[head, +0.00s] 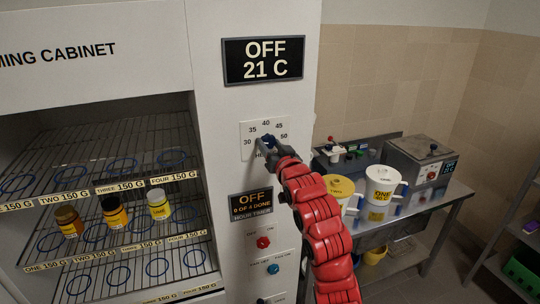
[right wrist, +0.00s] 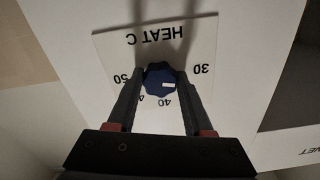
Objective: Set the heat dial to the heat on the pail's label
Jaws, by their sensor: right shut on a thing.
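The heat dial (head: 267,141) is a blue knob on a white scale plate (head: 249,127) marked 30 to 50, on the cabinet front. My right gripper (head: 262,145) is shut on the knob, a finger on each side, as the right wrist view shows (right wrist: 160,78). There the scale is upside down; the knob's white mark sits at its lower right, on the side between 40 and 30. A finger hides the 35. The display (head: 263,60) reads OFF, 21 C. A white pail (head: 382,186) has a yellow label, its heat too small to read. My left gripper is not in view.
Cabinet racks (head: 110,190) at left hold several jars, with blue rings marking places. A timer display (head: 251,204) and a red knob (head: 263,242) sit below the dial. A steel table (head: 425,215) at right bears a yellow-topped pail (head: 340,187) and a machine (head: 420,160).

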